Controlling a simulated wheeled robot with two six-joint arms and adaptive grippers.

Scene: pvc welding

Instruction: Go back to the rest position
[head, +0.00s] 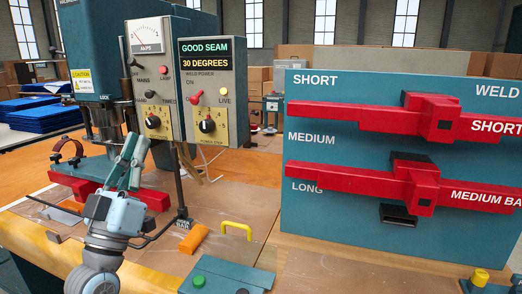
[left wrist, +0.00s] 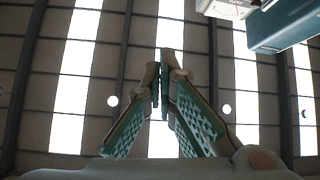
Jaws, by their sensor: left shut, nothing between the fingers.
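My left gripper (head: 133,150) is raised in front of the welding machine (head: 95,40), with its fingers pointing up. In the left wrist view the two green fingers (left wrist: 164,85) are closed together at the tips with nothing between them. Behind them that view shows the ceiling and its bright strips, with a corner of the machine (left wrist: 285,25) at the upper right. The gripper overlaps the machine's lower part and a red bar (head: 155,198) in the head view; I cannot tell how far apart they are. My right gripper is not in view.
The control panel (head: 212,85) reads "GOOD SEAM" and "30 DEGREES". A teal board (head: 330,215) at the right carries red bars (head: 375,183) on holders. An orange block (head: 194,238), a yellow handle (head: 237,228) and a green button box (head: 225,278) sit on the bench.

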